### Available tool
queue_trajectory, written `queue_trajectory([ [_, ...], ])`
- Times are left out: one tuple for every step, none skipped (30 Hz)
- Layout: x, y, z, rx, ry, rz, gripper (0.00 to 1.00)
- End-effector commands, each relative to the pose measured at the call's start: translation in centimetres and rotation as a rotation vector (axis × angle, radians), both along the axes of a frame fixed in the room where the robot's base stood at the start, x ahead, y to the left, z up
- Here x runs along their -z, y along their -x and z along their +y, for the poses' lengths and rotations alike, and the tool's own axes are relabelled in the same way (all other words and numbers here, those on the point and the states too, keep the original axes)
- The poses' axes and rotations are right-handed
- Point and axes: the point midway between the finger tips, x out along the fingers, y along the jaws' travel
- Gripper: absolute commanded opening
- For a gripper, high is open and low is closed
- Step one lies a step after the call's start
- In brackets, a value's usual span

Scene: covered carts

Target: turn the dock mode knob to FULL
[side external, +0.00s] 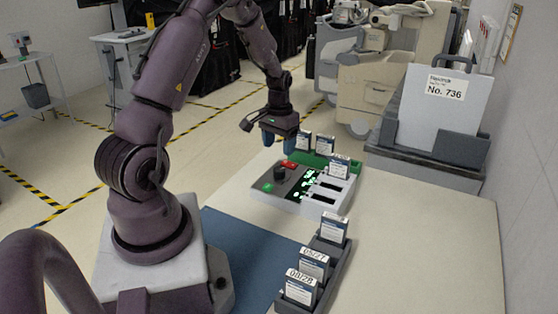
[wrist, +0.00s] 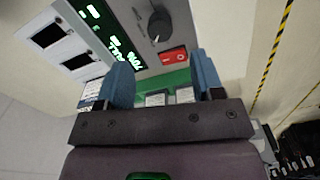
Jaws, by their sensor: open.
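The dock (side external: 318,205) is a light box with a dark panel on the table. Its black round mode knob (side external: 279,172) stands on the panel; in the wrist view the knob (wrist: 158,22) is near the top, with a pale pointer mark toward the bottom of the picture. My gripper (side external: 279,143) is above and behind the dock, apart from the knob. In the wrist view its blue fingers (wrist: 162,72) are spread with nothing between them.
A red switch (wrist: 173,56) lies beside the knob, close to my fingers. A green button (side external: 268,188) and card slots are on the dock. A green tray (side external: 312,159) with cards stands behind it. A grey rack (side external: 322,262) of labelled cards stands in front. The table's right side is clear.

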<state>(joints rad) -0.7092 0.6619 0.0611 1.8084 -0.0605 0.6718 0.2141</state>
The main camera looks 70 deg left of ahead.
Motion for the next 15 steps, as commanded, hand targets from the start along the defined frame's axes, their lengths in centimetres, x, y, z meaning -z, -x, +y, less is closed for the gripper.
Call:
queue_trajectory([
  [-1.2,-0.1,0.0,0.0,-0.004,-0.004,0.61],
  [-1.8,-0.1,0.0,0.0,-0.003,-0.003,0.61],
  [-2.5,-0.1,0.0,0.001,-0.004,-0.004,0.61],
  [-3.0,0.0,0.0,0.001,-0.002,-0.002,0.61],
  [-3.4,-0.1,0.0,0.001,-0.003,-0.003,0.61],
  [-3.9,-0.1,0.0,0.001,-0.002,-0.002,0.61],
  [-4.2,-0.1,0.0,0.001,-0.002,-0.002,0.61],
  [-4.5,-0.1,0.0,0.001,-0.001,-0.002,0.61],
  [-4.8,-0.1,0.0,0.001,-0.001,-0.001,0.61],
  [-4.9,0.0,0.0,0.001,-0.001,-0.001,0.61],
  [-5.1,0.0,0.0,0.001,0.0,0.0,0.61],
  [-5.2,0.0,0.0,0.001,0.0,0.0,0.61],
  [-5.2,0.0,0.0,0.001,0.0,0.0,0.61],
  [-5.2,0.0,0.0,0.001,0.0,0.0,0.61],
  [-5.2,0.0,0.0,0.001,0.0,0.0,0.61],
])
